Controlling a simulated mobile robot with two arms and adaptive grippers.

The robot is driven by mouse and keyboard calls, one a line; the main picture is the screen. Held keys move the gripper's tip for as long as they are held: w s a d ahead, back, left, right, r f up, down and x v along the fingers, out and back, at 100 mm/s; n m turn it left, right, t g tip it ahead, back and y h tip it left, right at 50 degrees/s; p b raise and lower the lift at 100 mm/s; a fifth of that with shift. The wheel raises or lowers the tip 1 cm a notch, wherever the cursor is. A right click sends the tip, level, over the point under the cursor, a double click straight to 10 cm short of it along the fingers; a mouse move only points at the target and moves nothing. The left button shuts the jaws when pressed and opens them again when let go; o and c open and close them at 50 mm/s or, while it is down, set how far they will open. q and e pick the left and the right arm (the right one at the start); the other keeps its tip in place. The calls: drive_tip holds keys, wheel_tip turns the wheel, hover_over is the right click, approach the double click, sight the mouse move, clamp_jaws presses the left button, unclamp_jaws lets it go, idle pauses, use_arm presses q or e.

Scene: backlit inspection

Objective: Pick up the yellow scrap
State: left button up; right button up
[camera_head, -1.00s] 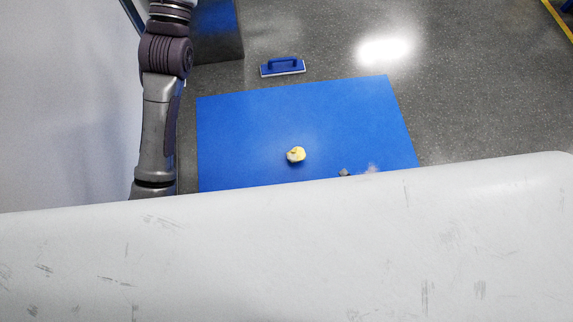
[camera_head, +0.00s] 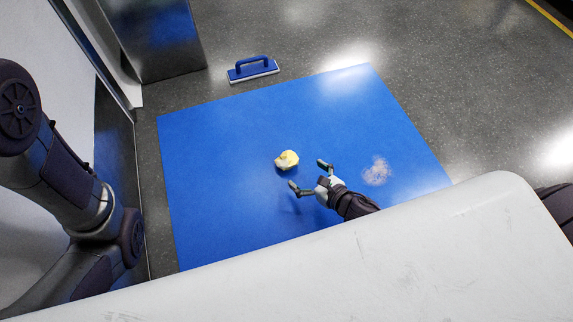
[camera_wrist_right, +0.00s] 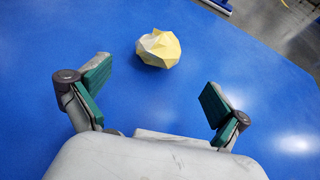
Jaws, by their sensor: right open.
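The yellow scrap (camera_head: 287,160) is a small crumpled, pale yellow lump on the blue mat (camera_head: 230,200). My right gripper (camera_head: 308,176) is open and empty, with its two fingers pointing toward the scrap from the lower right. In the right wrist view the scrap (camera_wrist_right: 158,48) lies ahead of the green-padded fingers (camera_wrist_right: 155,88), roughly centred between them and apart from both. My left arm shows at the left edge of the head view, but its gripper is not in view.
A blue-handled float (camera_head: 252,70) lies on the grey floor beyond the mat's far edge. A pale patch (camera_head: 377,171) marks the mat right of my gripper. A dark metal box (camera_head: 155,38) stands at the upper left. The mat around the scrap is clear.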

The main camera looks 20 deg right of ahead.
sight(293, 167)
drive_tip(key=b+x, duration=0.1)
drive_tip(key=x, duration=0.1)
drive_tip(key=shift+w+a+f, duration=0.15)
drive_tip(key=shift+w+f, duration=0.05)
drive_tip(key=shift+w, duration=0.1)
drive_tip(key=b+x, duration=0.3)
drive_tip(key=x, duration=0.1)
drive_tip(key=shift+a+f+b, duration=0.2)
drive_tip(key=shift+b, duration=0.1)
drive_tip(key=shift+w+a, duration=0.2)
drive_tip(key=shift+w, duration=0.2)
drive_tip(key=c, duration=0.9)
